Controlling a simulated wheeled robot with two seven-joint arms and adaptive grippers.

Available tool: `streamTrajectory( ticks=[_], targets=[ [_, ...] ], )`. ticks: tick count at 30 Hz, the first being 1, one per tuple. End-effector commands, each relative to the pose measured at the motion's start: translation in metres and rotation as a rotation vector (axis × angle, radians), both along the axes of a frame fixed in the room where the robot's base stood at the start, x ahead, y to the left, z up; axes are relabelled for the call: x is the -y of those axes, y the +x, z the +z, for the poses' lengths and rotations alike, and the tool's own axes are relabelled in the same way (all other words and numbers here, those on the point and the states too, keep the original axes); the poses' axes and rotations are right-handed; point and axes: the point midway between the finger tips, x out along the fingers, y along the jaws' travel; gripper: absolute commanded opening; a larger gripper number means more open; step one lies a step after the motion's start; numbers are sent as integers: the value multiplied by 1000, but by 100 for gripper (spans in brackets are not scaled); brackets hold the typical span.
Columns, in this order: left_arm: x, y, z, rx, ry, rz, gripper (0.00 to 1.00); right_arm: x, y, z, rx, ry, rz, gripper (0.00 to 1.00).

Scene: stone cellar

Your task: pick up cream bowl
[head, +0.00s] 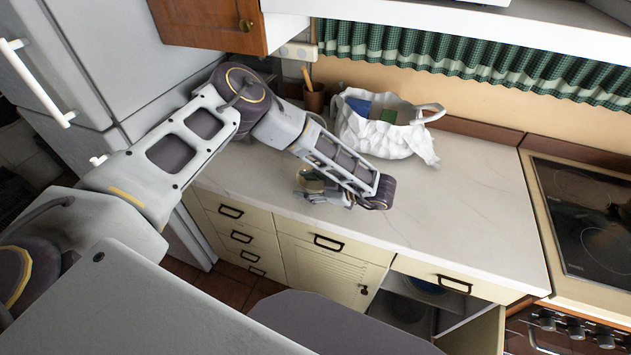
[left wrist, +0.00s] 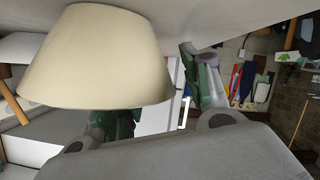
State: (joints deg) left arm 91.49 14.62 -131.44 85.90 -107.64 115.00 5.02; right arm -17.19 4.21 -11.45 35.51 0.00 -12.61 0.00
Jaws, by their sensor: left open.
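The cream bowl (left wrist: 95,60) fills the upper left of the left wrist view, close to the camera. That view is upside down, so the bowl stands upright with its narrow base on the counter. In the head view only a small part of the bowl (head: 310,174) shows beside my left gripper (head: 322,195), low over the counter's front edge. My left gripper is open. In the wrist view one green-padded finger (left wrist: 205,82) is right of the bowl and the other is partly hidden behind its rim. I cannot tell whether they touch it. My right gripper is not in view.
A white bag (head: 385,133) with items stands at the back of the counter (head: 470,195), beside a brown pot (head: 314,98) with a wooden utensil. A fridge (head: 110,60) is left, a stove (head: 590,215) right. A lower cabinet stands open (head: 470,330). The counter's middle right is clear.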

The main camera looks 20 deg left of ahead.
Motion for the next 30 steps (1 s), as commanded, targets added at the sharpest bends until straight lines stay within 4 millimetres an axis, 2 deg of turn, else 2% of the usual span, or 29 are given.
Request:
streamTrajectory(
  ticks=[5, 16, 30],
  targets=[
    [0, 0, 0, 0, 0, 0, 47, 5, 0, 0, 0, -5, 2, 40],
    [0, 0, 0, 0, 0, 0, 1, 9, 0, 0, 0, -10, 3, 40],
    [0, -1, -1, -2, 0, 0, 0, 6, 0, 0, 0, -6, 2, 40]
  ],
)
